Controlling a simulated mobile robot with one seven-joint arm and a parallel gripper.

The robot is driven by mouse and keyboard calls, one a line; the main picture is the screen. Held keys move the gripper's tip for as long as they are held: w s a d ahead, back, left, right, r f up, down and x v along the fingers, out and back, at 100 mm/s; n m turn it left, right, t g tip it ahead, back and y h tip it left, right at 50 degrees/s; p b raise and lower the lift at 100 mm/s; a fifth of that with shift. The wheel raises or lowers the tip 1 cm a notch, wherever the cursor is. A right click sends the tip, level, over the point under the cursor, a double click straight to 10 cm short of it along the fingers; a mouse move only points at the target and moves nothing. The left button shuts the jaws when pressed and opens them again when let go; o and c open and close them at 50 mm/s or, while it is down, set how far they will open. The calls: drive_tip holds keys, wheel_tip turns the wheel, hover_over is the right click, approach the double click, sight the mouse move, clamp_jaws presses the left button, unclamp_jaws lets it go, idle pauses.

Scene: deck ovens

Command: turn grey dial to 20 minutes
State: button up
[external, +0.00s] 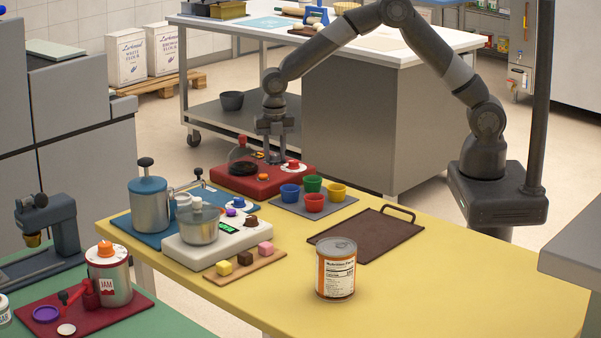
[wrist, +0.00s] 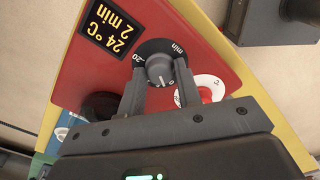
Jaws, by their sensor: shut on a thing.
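The dial's white mark sits near the 0 end. The black display (wrist: 110,29) appears upside down and reads 24 °C and 2 min. In the external view my gripper (external: 274,153) points down over the red device (external: 238,182). The grey dial is hidden there by my fingers.
A red knob on a white disc (external: 293,167) is close to my gripper on its right. A black round plate (external: 243,169) lies to its left. Coloured cups (external: 313,202) stand on a grey mat in front. A can (external: 336,270) stands on the yellow table.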

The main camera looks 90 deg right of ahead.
sight(275, 154)
drive_tip(key=m, duration=1.2)
drive_tip(key=shift+m, duration=0.3)
drive_tip(key=m, duration=1.3)
idle(0.4)
drive_tip(key=o, duration=1)
drive_tip(key=shift+c, duration=0.2)
wheel_tip(275, 154, up, 11)
